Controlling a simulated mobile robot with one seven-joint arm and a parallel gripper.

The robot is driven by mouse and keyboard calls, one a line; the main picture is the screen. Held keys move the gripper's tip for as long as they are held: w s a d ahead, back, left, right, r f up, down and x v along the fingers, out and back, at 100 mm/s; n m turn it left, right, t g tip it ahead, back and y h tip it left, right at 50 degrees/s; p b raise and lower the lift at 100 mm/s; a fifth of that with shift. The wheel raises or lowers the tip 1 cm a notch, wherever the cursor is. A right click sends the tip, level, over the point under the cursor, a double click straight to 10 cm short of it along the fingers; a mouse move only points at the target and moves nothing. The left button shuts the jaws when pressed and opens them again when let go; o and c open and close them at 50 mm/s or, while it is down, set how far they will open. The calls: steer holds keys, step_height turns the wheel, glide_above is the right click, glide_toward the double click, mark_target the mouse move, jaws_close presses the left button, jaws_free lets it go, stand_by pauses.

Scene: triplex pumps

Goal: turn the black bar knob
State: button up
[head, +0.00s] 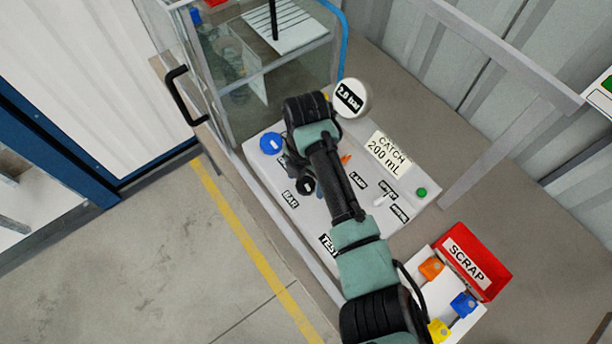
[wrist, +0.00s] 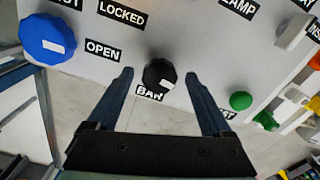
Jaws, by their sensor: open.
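The black bar knob (wrist: 159,73) is a dark, lobed round knob with a pale mark on top, on a light grey panel, with a label reading BAR beside it. It shows in the wrist view between my two finger tips, with a gap on each side. My gripper (wrist: 158,79) is open and empty, with one finger left and one right of the knob. I cannot tell how far above the panel the tips are. In the head view the black knob (head: 306,186) shows just left of my arm, which hides part of the panel and my fingers.
A blue knob (wrist: 47,39) is left of my fingers, a green button (wrist: 240,101) right of them. A glass case (head: 262,75) and a round 2.0 bar gauge (head: 349,97) stand behind the panel. A red SCRAP bin (head: 472,262) is at right.

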jaws_close()
stand_by(0.4)
steer(key=m+p, duration=0.2)
steer(key=m, duration=0.4)
steer(key=shift+r+p, duration=0.15)
steer(key=shift+p, duration=0.25)
steer(key=m+p, duration=0.2)
steer(key=m, duration=0.4)
steer(key=shift+m, duration=0.4)
steer(key=m+p, duration=0.1)
steer(key=m, duration=0.5)
steer(key=shift+s, duration=0.1)
steer(key=m+p, duration=0.1)
steer(key=m, duration=0.5)
